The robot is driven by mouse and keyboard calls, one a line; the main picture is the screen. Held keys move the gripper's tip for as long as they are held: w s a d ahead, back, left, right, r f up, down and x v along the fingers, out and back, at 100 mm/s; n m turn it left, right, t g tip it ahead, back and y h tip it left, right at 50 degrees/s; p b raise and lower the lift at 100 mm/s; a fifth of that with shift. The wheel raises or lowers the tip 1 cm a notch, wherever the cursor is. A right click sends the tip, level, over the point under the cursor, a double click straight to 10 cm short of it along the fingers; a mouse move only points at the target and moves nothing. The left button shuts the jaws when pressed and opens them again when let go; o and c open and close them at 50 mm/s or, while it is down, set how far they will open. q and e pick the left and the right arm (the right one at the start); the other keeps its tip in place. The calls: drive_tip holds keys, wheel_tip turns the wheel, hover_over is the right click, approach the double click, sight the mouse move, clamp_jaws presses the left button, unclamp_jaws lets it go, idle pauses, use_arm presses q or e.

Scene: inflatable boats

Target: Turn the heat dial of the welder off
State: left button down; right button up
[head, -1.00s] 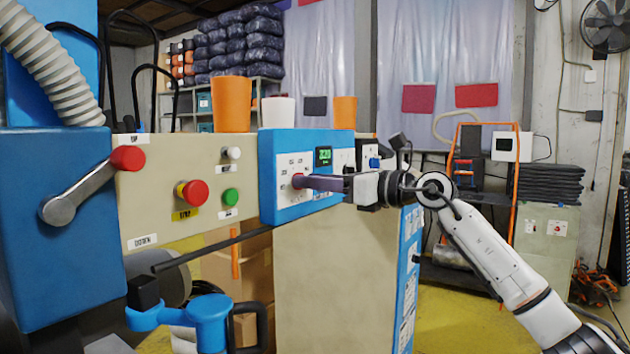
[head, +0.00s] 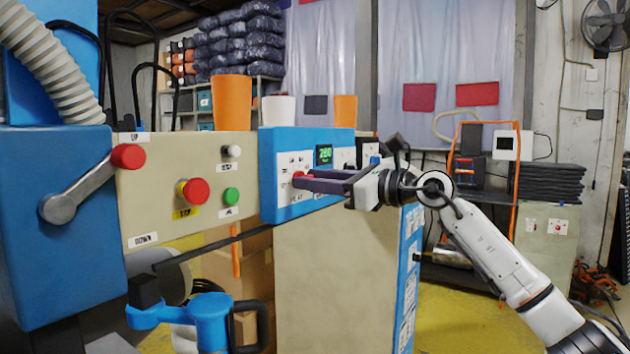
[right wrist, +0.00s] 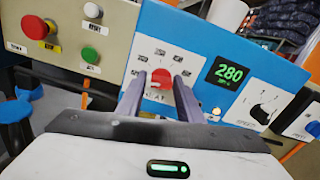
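The red heat dial (head: 300,178) sits on a white plate on the blue panel of the welder (head: 268,170). The dial also shows in the right wrist view (right wrist: 161,77), with labels around it. A green display (right wrist: 229,74) beside it reads 280. My right gripper (head: 304,179) reaches in from the right, with its fingertips at the dial. In the right wrist view its two fingers stand apart, one on each side of the dial, with a small gap visible. Which mark the dial points to cannot be told. My left gripper is not in view.
A black dial (right wrist: 263,112) is right of the display. Left of the panel are a red button (head: 194,191), a green button (head: 231,195) and a lever with a red knob (head: 127,157). Orange cups (head: 231,103) and a white cup (head: 278,110) stand behind.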

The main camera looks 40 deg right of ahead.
drive_tip(key=o, duration=0.3)
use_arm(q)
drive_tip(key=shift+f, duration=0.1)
use_arm(e)
drive_tip(key=shift+o, duration=0.3)
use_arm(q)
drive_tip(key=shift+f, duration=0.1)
use_arm(e)
drive_tip(key=shift+s, duration=0.1)
use_arm(q)
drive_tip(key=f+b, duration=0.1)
drive_tip(key=b, duration=0.1)
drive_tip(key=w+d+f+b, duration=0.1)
drive_tip(key=b, duration=0.1)
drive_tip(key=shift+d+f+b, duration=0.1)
drive_tip(key=shift+b, duration=0.3)
use_arm(e)
drive_tip(key=v, duration=1)
drive_tip(key=shift+d, duration=0.1)
